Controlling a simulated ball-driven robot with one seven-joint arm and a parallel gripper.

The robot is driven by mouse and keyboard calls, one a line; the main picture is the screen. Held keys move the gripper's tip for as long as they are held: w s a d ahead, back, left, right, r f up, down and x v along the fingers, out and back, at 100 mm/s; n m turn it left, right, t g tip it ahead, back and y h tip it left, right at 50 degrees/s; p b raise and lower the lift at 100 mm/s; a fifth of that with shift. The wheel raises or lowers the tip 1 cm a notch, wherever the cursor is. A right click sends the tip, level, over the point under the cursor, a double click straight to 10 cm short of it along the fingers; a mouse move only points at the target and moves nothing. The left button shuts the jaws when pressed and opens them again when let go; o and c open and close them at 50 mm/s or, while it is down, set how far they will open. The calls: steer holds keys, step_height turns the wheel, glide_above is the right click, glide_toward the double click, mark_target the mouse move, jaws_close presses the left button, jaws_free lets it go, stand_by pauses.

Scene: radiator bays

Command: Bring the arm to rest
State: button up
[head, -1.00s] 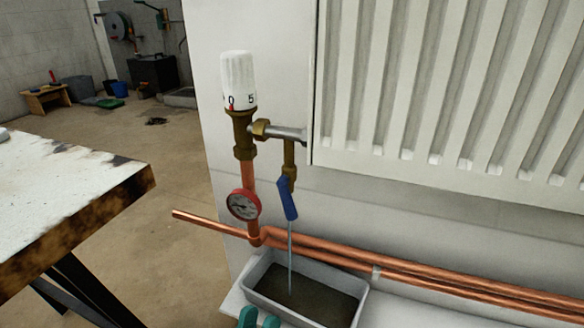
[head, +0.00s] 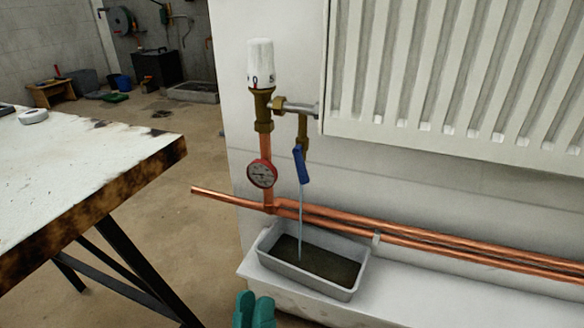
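Two teal rounded fingertips, which look like those of my gripper (head: 254,311), show at the bottom edge in the head view. They are in front of and below the grey drip tray, apart from it. They stand close side by side, with nothing seen between them; the rest of the gripper and the arm are out of view. Whether the fingers are open or fully shut is unclear.
The grey tray (head: 268,240) with dark water sits on a white ledge (head: 395,300). A thin stream falls into it below the blue-handled valve (head: 301,166). Copper pipes (head: 420,239), a red gauge (head: 262,174) and a radiator (head: 450,70) are above. A workbench (head: 90,180) stands left.

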steer(key=w+d+f+n+g+y, duration=0.15)
steer(key=n+g+y, duration=0.25)
steer(key=n+y, duration=0.45)
steer(key=w+f+n+g+y, duration=0.3)
steer(key=n+g+y, duration=0.15)
steer(key=n, duration=0.65)
steer(key=s+d+f+n+g+h, duration=0.2)
steer(key=d+f+n+g+h, duration=0.2)
steer(key=d+f+n+g, duration=0.55)
steer(key=s+d+f+g+h, duration=0.2)
steer(key=s+d+f+g, duration=0.15)
steer(key=s+d, duration=0.35)
steer(key=s+d+f+g+h+p, duration=0.1)
steer(key=s+d+f+g+h, duration=0.15)
steer(key=s+d+f, duration=0.35)
steer(key=s+d+f+g+h, duration=0.2)
steer(key=s+d+f+h, duration=0.1)
steer(key=s+d, duration=0.5)
step_height(320, 180, up, 38)
steer(key=p, duration=3.8)
steer(key=shift+d+f, duration=0.15)
steer(key=shift+d, duration=0.05)
steer(key=shift+s, duration=0.1)
